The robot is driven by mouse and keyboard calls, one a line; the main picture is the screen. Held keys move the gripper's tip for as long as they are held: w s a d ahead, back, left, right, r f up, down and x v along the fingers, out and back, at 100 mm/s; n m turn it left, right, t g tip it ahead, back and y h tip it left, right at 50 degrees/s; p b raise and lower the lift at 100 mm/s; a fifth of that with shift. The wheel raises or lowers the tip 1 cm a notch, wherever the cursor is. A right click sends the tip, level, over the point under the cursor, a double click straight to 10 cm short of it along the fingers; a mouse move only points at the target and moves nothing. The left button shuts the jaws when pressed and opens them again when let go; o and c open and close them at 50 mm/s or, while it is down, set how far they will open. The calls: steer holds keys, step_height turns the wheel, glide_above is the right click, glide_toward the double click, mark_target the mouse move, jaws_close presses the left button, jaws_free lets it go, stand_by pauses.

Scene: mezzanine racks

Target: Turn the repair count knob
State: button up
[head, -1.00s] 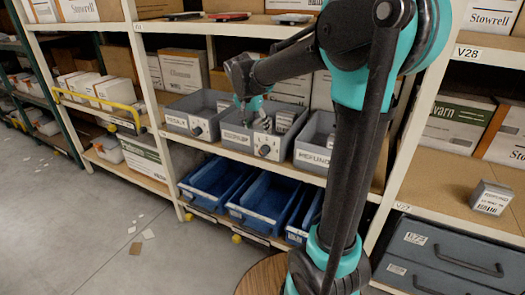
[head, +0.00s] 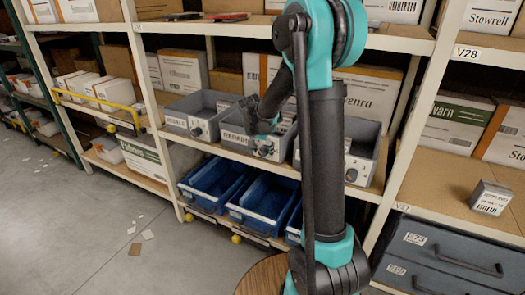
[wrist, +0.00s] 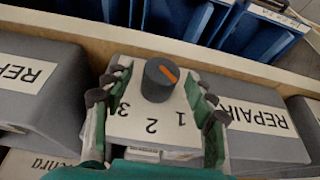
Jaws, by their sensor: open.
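The repair count knob (wrist: 160,80) is a dark round knob with an orange mark, on a white panel (wrist: 150,135) numbered 1, 2 and 3. The mark slants toward the lower right, on the side of the 1. The panel is on the front of the grey middle bin, with REPAIR labels (wrist: 252,115) on both sides. My gripper (wrist: 158,92) is open, with one finger left and one right of the knob, apart from it. In the head view my gripper (head: 265,126) is at the middle bin's front and partly hides the panel.
Grey bins with similar knobs stand at left (head: 190,112) and right (head: 362,135) on the same shelf. Blue bins (head: 262,196) are on the shelf below. White rack uprights (head: 150,90) flank this bay. The floor (head: 100,240) at left is mostly clear.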

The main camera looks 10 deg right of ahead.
steer(key=c, duration=1.2)
steer(key=shift+o, duration=0.2)
steer(key=shift+y, duration=0.3)
steer(key=y, duration=0.1)
steer(key=t, duration=0.1)
steer(key=m+t+y, duration=0.1)
steer(key=shift+s+d+f+y, duration=0.1)
steer(key=shift+s+d+y, duration=0.15)
steer(key=shift+d+y, duration=0.1)
steer(key=shift+s+d+f+m+t+y, duration=0.1)
steer(key=shift+m+t+y, duration=0.1)
steer(key=shift+t+y, duration=0.6)
steer(key=shift+d+f+m+t+y, duration=0.1)
steer(key=shift+m+t+y, duration=0.1)
steer(key=shift+t+y, duration=0.6)
steer(key=shift+a, duration=0.1)
steer(key=o, duration=1.2)
steer(key=shift+c, duration=0.2)
